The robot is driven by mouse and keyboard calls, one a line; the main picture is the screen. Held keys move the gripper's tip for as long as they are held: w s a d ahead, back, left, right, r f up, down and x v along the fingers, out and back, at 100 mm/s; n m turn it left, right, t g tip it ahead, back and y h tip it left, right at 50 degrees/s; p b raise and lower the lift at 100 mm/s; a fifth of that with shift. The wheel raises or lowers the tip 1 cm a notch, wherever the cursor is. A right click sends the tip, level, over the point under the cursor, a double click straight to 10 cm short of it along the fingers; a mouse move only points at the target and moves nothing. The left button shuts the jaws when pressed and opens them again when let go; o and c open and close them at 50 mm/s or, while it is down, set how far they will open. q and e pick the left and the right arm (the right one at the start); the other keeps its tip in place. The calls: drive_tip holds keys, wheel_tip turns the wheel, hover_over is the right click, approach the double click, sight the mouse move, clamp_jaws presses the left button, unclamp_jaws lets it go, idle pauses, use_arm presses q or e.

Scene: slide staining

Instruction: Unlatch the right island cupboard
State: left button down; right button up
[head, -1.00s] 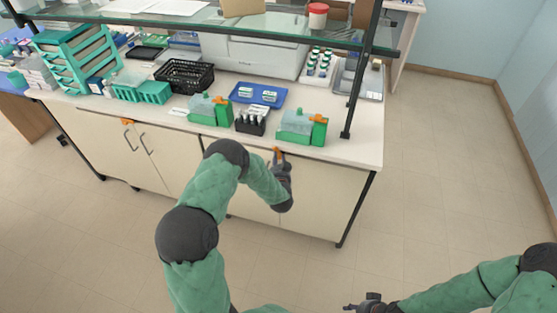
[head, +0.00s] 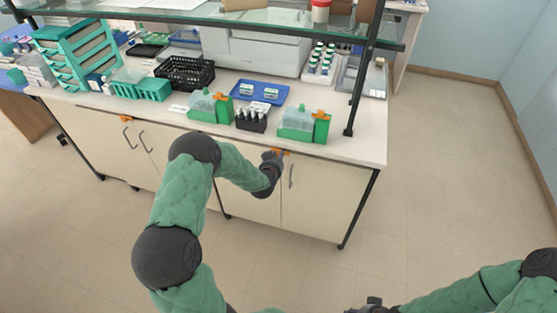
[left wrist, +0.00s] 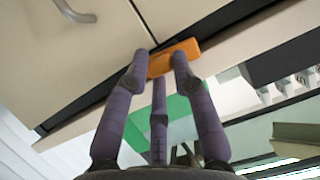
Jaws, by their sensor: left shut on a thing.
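The right island cupboard (head: 322,203) has pale doors under the bench top, with an orange latch (head: 284,152) at the top near the door seam. My left gripper (head: 273,157) is at this latch and covers part of it. In the left wrist view, my left fingers (left wrist: 160,70) are closed on the orange latch (left wrist: 187,48), which lies across the top of the door near the seam. A grey door handle (head: 291,175) shows just right of the gripper. My right gripper (head: 372,303) is at the bottom edge, partly cut off, away from the cupboard.
Green staining boxes (head: 297,122), a blue tray (head: 273,92) and a black basket (head: 185,72) stand on the bench top. A black shelf post (head: 358,90) rises at the right end. The left cupboard (head: 95,142) has its own orange latch. The floor to the right is clear.

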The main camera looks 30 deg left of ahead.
use_arm(q)
drive_tip(key=shift+a+n+h+b, duration=0.15)
drive_tip(key=shift+n+h+b, duration=0.15)
drive_tip(key=shift+n+b, duration=0.1)
idle(0.3)
drive_tip(key=c, duration=1)
unclamp_jaws()
drive_tip(key=shift+c, duration=0.2)
drive_tip(key=v, duration=1.2)
